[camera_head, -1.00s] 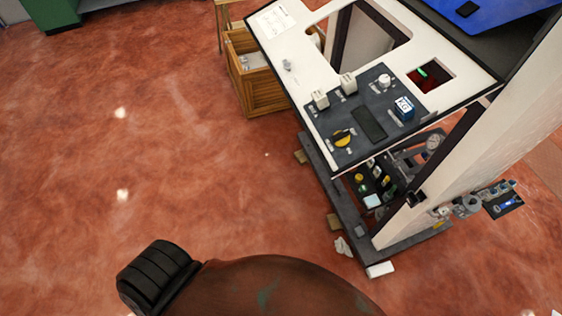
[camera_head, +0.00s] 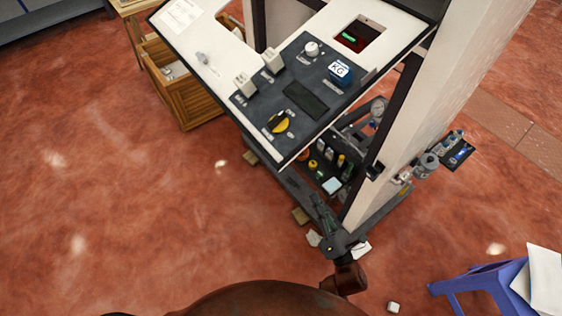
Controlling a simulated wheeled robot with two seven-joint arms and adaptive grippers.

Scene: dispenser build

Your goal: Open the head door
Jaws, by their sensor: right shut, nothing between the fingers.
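The dispenser machine is a white cabinet with a tall white side wall (camera_head: 425,110). A slanted white panel (camera_head: 190,45) with cut-outs carries a dark control plate (camera_head: 305,95) with knobs, switches and a yellow dial. I cannot tell which part is the head door. My right gripper (camera_head: 318,202) is shut and empty. It appears in front of the machine's lower front edge, below the control plate, pointing up in the picture. I cannot tell if it touches the machine. My left gripper is not in view.
A wooden crate (camera_head: 190,100) stands left of the machine. A blue stool (camera_head: 480,285) with white sheets is at the lower right. Gauges and fittings (camera_head: 428,165) stick out from the machine's right side. Small scraps lie near its base. The red floor at left is clear.

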